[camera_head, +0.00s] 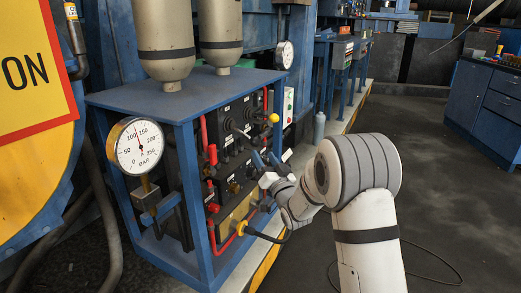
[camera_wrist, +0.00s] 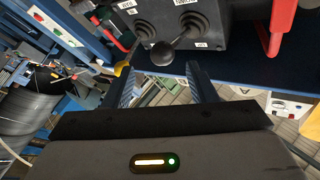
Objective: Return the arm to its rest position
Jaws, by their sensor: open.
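My gripper (camera_head: 266,160) is in front of the black control panel on the blue-framed machine in the head view, with my white arm reaching in from the lower right. In the wrist view its two dark blue fingers (camera_wrist: 164,76) stand apart with a gap between them. A black ball-ended lever (camera_wrist: 163,53) on the panel shows just beyond the gap. I cannot tell whether a finger touches it. Nothing is seen held between the fingers.
The panel (camera_head: 240,118) carries red pipes, knobs and a yellow ball (camera_head: 273,118). A pressure gauge (camera_head: 138,145) stands at the machine's left corner. A grey bottle (camera_head: 319,129) stands behind my arm. A blue cabinet (camera_head: 487,105) is at right. The floor (camera_head: 445,190) between is mostly clear, with a cable lying on it.

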